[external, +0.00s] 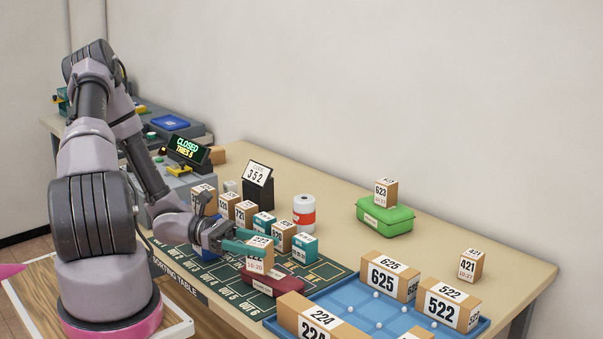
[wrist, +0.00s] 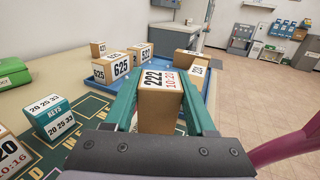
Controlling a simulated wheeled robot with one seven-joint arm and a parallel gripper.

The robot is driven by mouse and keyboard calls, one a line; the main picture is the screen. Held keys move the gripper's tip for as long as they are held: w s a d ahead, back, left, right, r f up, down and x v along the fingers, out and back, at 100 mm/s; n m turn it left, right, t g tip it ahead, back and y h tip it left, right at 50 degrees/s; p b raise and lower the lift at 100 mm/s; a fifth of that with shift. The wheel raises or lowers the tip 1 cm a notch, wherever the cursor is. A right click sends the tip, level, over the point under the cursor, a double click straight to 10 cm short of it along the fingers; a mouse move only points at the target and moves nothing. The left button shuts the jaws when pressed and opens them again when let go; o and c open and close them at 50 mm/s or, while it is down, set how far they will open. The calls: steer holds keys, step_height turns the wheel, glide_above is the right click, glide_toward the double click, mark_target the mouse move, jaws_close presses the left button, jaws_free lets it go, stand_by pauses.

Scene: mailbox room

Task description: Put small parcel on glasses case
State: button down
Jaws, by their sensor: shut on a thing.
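A small brown parcel (external: 259,257) with a white label reading 222 is between the teal fingers of my gripper (external: 250,240). In the wrist view the same parcel (wrist: 160,108) is upright, with a finger on each side. A dark red case (external: 275,284) with a pale label lies on the green sorting mat, directly below the parcel in the external view. I cannot tell whether the parcel touches it. A green case (external: 386,220) of similar shape stands farther back, with parcel 623 (external: 384,191) on top. In the wrist view the green case (wrist: 12,74) is at the left edge.
A blue tray (external: 350,290) with larger boxes and white balls lies to the right. Several small boxes, teal key boxes (external: 305,247) and a red-white roll (external: 304,213) stand behind my gripper. Box 421 (external: 471,265) stands at the back right. The rear tabletop is mostly free.

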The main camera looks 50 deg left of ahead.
step_height(320, 180, up, 6)
steer(key=shift+r, duration=0.2)
steer(key=r+n+t, duration=0.1)
steer(key=w+r+n+t+y, duration=0.1)
steer(key=t, duration=0.1)
steer(key=shift+w+d, duration=0.2)
steer(key=shift+w, duration=0.1)
steer(key=w+n+t+y, duration=0.1)
steer(key=n+t+y, duration=0.1)
glide_above(270, 278)
steer(key=shift+t+y, duration=0.4)
step_height(270, 278, down, 10)
steer(key=shift+f, duration=0.25)
steer(key=shift+f, duration=0.1)
steer(key=shift+c, duration=1.1)
jaws_free()
